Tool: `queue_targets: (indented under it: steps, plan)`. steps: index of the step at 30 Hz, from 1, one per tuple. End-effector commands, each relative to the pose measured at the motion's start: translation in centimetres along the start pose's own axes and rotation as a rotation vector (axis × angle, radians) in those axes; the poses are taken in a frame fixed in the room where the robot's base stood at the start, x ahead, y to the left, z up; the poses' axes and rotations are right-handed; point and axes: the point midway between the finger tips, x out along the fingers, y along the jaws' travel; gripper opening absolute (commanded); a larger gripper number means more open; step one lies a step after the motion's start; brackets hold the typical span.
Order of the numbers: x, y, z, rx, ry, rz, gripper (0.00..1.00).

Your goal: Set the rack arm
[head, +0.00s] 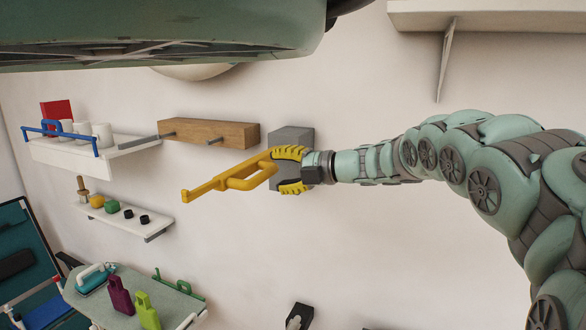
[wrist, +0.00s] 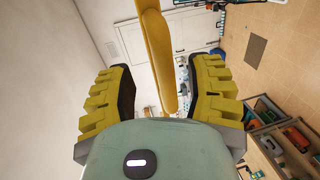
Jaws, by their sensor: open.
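The yellow rack arm (head: 222,182) sticks out to the left from a grey block (head: 291,137) on the wall in the head view. It has a loop-like handle along its lower side and a small upturned tip. My gripper (head: 280,171) is at the arm's right end, beside the grey block, with its yellow fingers apart. In the wrist view the arm (wrist: 157,48) runs down between the two spread fingers of my gripper (wrist: 162,82), with gaps on both sides. Part of the arm near the block is hidden by my gripper.
A wooden block with grey pegs (head: 208,134) is on the wall to the upper left. A white shelf with blue rails (head: 75,155) and a lower shelf (head: 120,216) are further left. A table (head: 160,299) with coloured items stands below.

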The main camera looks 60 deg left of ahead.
Motion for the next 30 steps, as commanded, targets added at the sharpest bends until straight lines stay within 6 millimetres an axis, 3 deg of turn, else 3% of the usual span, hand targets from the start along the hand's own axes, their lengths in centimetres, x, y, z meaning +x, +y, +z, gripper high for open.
queue_targets:
  steps: [8, 24, 30]
  plan:
    - [-1.9, -0.2, 0.0, 0.006, -0.003, -0.001, 0.52]
    - [-7.6, -0.1, 0.0, 0.004, -0.003, 0.002, 0.52]
    - [-8.6, -0.1, -0.1, 0.006, -0.002, 0.001, 0.52]
